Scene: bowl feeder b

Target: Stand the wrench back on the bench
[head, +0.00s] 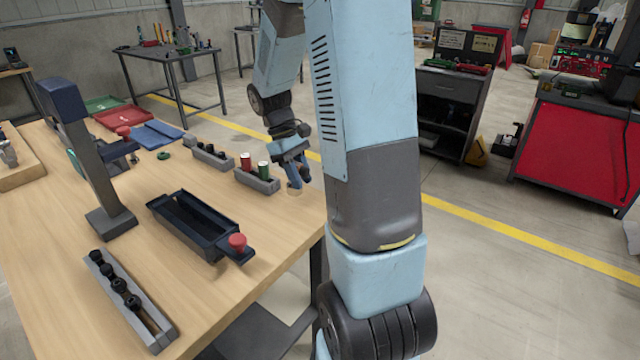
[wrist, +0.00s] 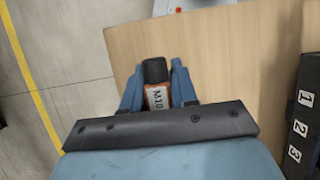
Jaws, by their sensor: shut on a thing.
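My gripper (head: 296,178) is low over the right edge area of the wooden bench (head: 160,245) in the head view. In the wrist view, its two blue fingers (wrist: 157,82) are shut on a piece with an orange body, a black end and a white label that seems to read M10. I take this to be the wrench (wrist: 157,97). I cannot tell whether the wrench touches the bench.
A grey block with a red and a green cylinder (head: 257,181) stands just left of my gripper. A dark tray (head: 195,225), a grey rack with black knobs (head: 155,335) and an upright stand (head: 92,175) are on the bench. A dark numbered block (wrist: 305,115) is at right.

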